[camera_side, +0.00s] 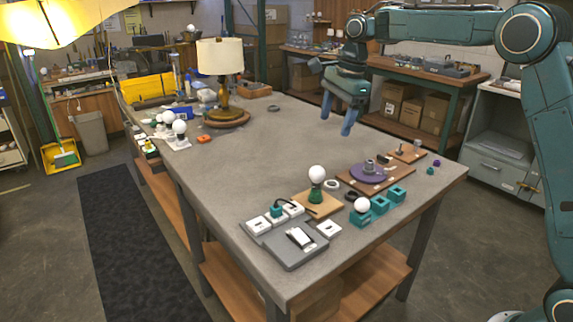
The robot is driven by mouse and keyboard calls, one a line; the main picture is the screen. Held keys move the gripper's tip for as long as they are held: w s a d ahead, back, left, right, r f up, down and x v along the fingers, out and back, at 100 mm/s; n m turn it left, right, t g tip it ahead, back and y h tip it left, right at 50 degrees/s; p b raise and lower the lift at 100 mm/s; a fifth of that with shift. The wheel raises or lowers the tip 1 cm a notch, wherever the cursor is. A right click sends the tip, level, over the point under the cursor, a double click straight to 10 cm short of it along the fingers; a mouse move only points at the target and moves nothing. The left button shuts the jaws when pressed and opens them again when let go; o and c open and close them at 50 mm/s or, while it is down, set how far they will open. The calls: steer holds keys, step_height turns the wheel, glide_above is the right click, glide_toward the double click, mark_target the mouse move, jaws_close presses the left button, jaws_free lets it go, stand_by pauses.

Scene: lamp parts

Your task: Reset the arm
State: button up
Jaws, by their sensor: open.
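My gripper (336,122) hangs over the right back part of the grey table (260,160), pointing down, with its two blue-grey fingers apart and nothing between them. A lamp with a cream shade (220,57) stands upright on a round wooden base at the back left of the table. A white bulb (317,173) sits upright in a green socket on a wooden board at the front. Another white bulb (362,205) rests on a teal holder. A purple disc (368,172) lies on a brown board to the right. My gripper is apart from all of these.
Several white bulbs (180,127) stand at the left edge. A grey tray (297,252) with switch-like parts lies at the front corner. Teal blocks (396,194) sit near the front right edge. The table's middle is clear.

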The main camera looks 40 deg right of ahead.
steer(key=s+a+r+n+t, duration=0.1)
steer(key=s+a+r+n, duration=0.15)
steer(key=s, duration=0.35)
steer(key=s+a+r+n, duration=0.1)
steer(key=s+r+n, duration=0.1)
steer(key=s+n, duration=0.3)
steer(key=s+a+r+n+t, duration=0.1)
steer(key=s+r+n, duration=0.15)
steer(key=s, duration=0.55)
steer(key=s+f+n, duration=0.2)
steer(key=s+n, duration=0.1)
steer(key=s, duration=0.2)
steer(key=s+f+n+t, duration=0.1)
steer(key=s+f+n, duration=0.2)
steer(key=s, duration=0.3)
steer(key=s+f+n+h, duration=0.1)
steer(key=s+f+n, duration=0.1)
steer(key=s, duration=0.3)
steer(key=shift+s+f+n+t, duration=0.3)
steer(key=shift+s+n, duration=0.1)
steer(key=shift+n, duration=0.4)
